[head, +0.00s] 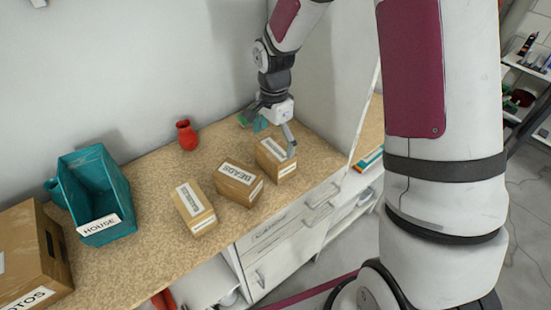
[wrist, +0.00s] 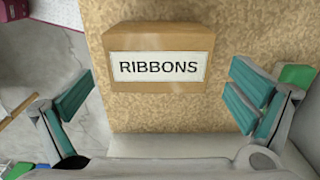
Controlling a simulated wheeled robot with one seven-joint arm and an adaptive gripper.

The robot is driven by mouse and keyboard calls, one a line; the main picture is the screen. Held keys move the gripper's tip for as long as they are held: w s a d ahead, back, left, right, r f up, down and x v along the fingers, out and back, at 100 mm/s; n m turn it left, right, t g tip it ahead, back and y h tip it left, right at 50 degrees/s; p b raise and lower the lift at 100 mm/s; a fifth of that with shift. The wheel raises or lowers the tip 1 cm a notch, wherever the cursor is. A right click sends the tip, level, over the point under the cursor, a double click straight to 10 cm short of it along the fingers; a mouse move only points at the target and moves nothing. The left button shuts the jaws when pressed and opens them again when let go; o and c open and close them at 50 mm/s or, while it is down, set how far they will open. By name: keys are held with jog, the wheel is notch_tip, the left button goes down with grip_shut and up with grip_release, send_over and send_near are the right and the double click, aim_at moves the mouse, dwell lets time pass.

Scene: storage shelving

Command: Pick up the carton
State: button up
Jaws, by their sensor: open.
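A small brown carton (head: 277,160) stands on the speckled counter at the right of a row of three cartons in the head view. In the wrist view, a carton labelled RIBBONS (wrist: 160,72) lies ahead, between the lines of the two fingers. My gripper (head: 273,138) is just above and around the right-hand carton, with one finger in front of it. In the wrist view my gripper (wrist: 160,95) is open, its teal pads wide apart and empty. Contact between the fingers and the carton cannot be told.
The BEADS carton (head: 239,183) stands close to the left, with another carton (head: 195,208) beyond it. A red vase (head: 187,135) stands near the wall. A teal bin labelled HOUSE (head: 107,234) and a large box (head: 52,250) fill the left. A white side panel (head: 325,100) rises at the right.

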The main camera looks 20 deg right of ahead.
aim_at(275, 149)
jog(key=shift+f+p, duration=0.65)
jog(key=shift+f, duration=2.2)
jog(key=c, duration=1.2)
